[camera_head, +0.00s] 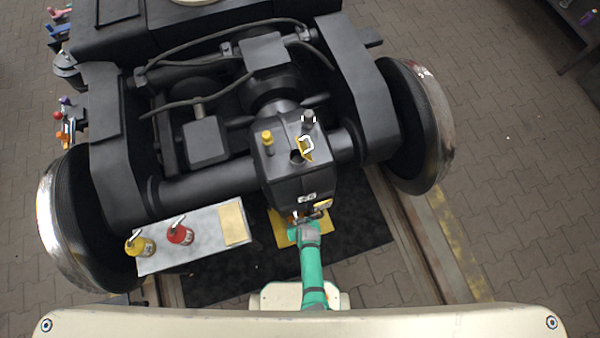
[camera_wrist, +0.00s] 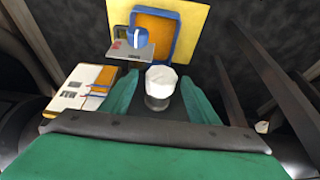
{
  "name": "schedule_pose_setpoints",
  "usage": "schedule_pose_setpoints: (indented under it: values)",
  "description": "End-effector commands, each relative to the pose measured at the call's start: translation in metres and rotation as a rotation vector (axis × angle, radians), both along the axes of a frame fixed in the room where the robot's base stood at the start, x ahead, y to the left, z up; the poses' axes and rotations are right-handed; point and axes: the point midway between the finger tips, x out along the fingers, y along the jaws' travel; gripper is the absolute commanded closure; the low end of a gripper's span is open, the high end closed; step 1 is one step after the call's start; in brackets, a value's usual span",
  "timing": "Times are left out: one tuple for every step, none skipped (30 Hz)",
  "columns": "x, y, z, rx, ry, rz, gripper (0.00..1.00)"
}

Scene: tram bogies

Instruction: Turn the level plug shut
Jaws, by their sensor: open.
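The black gearbox housing (camera_head: 285,175) sits in the middle of the bogie in the head view. My green gripper (camera_head: 304,220) is at its near lower face, where the gripper's tips and the plug are too small to make out. In the wrist view my gripper (camera_wrist: 160,82) is open, one finger on each side of a pale hex-headed piece (camera_wrist: 162,78) with a clear or grey round body. This piece looks like the level plug. I cannot tell whether the fingers touch it, or how far it is turned.
A blue-rimmed orange tray (camera_wrist: 172,22) and a blue round knob on a grey plate (camera_wrist: 138,37) lie beyond the fingers. A pale bench (camera_head: 195,245) holds a yellow can (camera_head: 143,246) and a red can (camera_head: 180,235). Wheels flank the bogie.

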Motion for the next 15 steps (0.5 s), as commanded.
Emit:
schedule_pose_setpoints:
  values:
    - [0.0004, 0.0008, 0.0, 0.001, -0.001, 0.001, 0.45]
    - [0.0004, 0.001, 0.0001, 0.0, -0.001, 0.002, 0.45]
    - [0.0005, 0.0012, 0.0001, 0.0, -0.001, 0.003, 0.45]
    - [0.0005, 0.0014, 0.0002, 0.0, -0.001, 0.003, 0.45]
    - [0.0004, 0.0016, 0.0003, 0.001, -0.001, 0.004, 0.45]
    - [0.0003, 0.0018, 0.0003, 0.001, -0.001, 0.004, 0.47]
    - [0.0003, 0.0018, 0.0003, 0.001, -0.001, 0.004, 0.55]
    - [0.0003, 0.0018, 0.0003, 0.001, -0.001, 0.004, 0.62]
    - [0.0003, 0.0017, 0.0002, 0.001, -0.001, 0.004, 0.71]
    - [0.0003, 0.0015, 0.0003, 0.001, -0.001, 0.004, 0.78]
    - [0.0002, 0.0013, 0.0003, 0.0, 0.0, 0.003, 0.86]
    - [0.0002, 0.0011, 0.0003, 0.0, 0.0, 0.002, 0.86]
    - [0.0, 0.001, 0.0002, 0.001, 0.0, 0.001, 0.86]
    - [0.0, 0.0007, 0.0002, 0.001, 0.0, 0.001, 0.86]
    - [-0.0001, 0.0006, 0.0003, 0.001, 0.0, 0.0, 0.86]
